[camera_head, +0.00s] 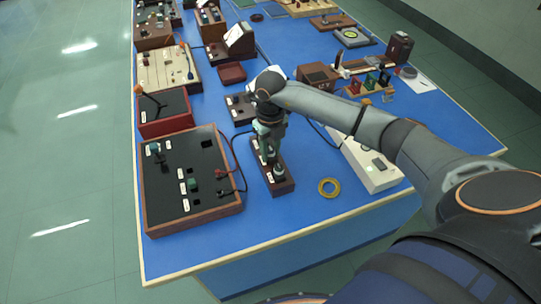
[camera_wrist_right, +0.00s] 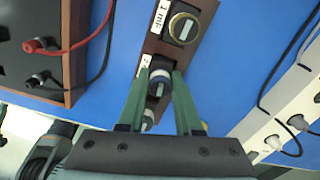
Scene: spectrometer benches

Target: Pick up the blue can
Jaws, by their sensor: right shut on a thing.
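In the head view the right gripper (camera_head: 268,145) points down over the block (camera_head: 281,188) and mostly hides the can. Whether the blue can touches the block cannot be told. My left gripper is not in view.
A dark panel box (camera_head: 205,205) with red plugs and leads stands close on the left. A white socket strip (camera_head: 365,160) lies to the right, and a yellow ring (camera_head: 329,187) lies near the front. The blue table (camera_head: 300,215) is clear along its front edge.

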